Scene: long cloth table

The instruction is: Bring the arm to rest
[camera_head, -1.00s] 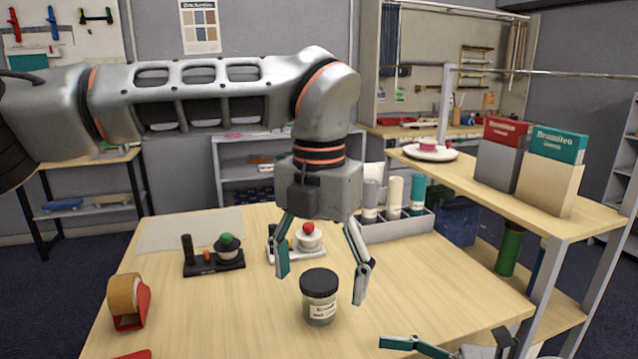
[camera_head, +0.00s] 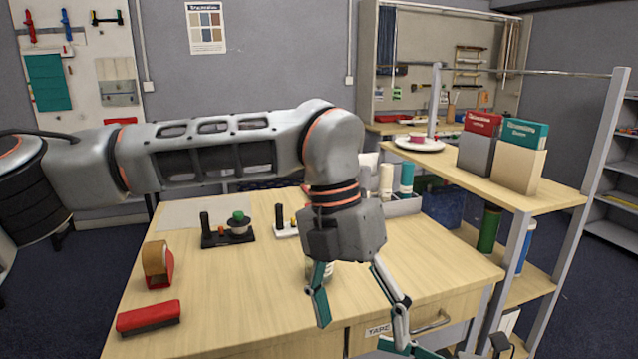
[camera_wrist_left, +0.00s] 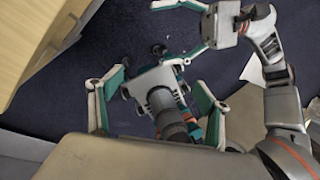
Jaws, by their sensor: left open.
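My left arm reaches in from the left in the head view, and my left gripper (camera_head: 362,308) hangs open and empty in front of the table's near edge. In the left wrist view its two fingers (camera_wrist_left: 157,115) are spread over dark floor, with parts of my own body between them. A jar (camera_head: 330,271) on the table is mostly hidden behind the left gripper. My right gripper (camera_head: 445,347) shows partly at the bottom of the head view. In the left wrist view the right gripper (camera_wrist_left: 185,30) is at the top, with its fingers apart and nothing between them.
The wooden table (camera_head: 230,305) bears a tape dispenser (camera_head: 158,265), a red block-like item (camera_head: 148,317), and a dark stand with a green knob (camera_head: 228,230). A drawer (camera_head: 400,325) labelled TAPE is under its front edge. A raised shelf (camera_head: 500,180) stands at right.

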